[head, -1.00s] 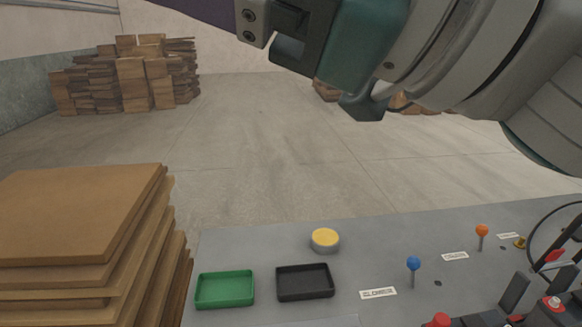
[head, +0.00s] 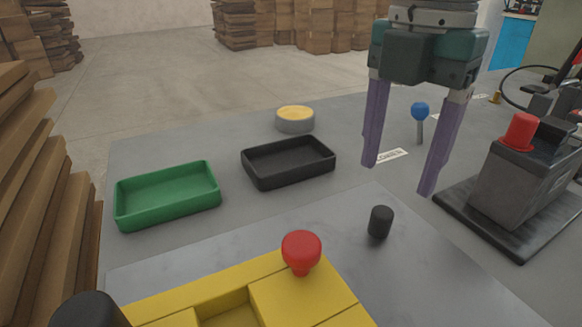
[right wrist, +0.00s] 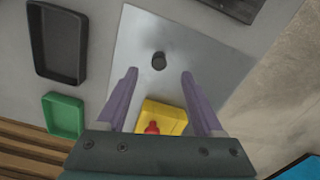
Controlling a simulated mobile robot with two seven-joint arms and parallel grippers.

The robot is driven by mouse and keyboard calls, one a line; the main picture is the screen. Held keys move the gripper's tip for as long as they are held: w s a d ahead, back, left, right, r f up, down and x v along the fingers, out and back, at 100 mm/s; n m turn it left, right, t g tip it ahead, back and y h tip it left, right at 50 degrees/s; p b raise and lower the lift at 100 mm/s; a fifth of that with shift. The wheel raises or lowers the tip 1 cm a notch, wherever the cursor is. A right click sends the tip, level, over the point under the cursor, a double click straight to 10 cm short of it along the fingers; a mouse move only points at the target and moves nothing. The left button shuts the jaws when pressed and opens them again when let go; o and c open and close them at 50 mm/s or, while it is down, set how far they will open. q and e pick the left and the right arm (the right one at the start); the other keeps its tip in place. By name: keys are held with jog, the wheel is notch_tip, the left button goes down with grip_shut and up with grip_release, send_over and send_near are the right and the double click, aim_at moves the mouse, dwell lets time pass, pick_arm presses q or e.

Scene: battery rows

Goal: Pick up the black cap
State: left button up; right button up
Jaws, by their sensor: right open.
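The black cap (head: 380,222) is a small dark cylinder standing upright on a pale metal plate (head: 450,265). It also shows in the right wrist view (right wrist: 159,61), roughly centred between my fingers and a little beyond their tips. My right gripper (head: 398,178) is open and empty, its purple fingers pointing down, above and behind the cap in the head view. The fingers appear apart from the cap. They also show in the right wrist view (right wrist: 159,73). My left gripper is not in view.
A yellow block (head: 240,290) with a red knob (head: 301,250) stands in front of the cap. A green tray (head: 165,195) and a black tray (head: 288,162) lie to the left. A dark battery with a red terminal (head: 520,132) stands to the right.

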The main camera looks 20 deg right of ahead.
aim_at(383, 211)
notch_tip(383, 211, down, 7)
jog(key=shift+a+b, duration=0.15)
jog(key=shift+b, duration=0.4)
grip_shut()
dwell(0.3)
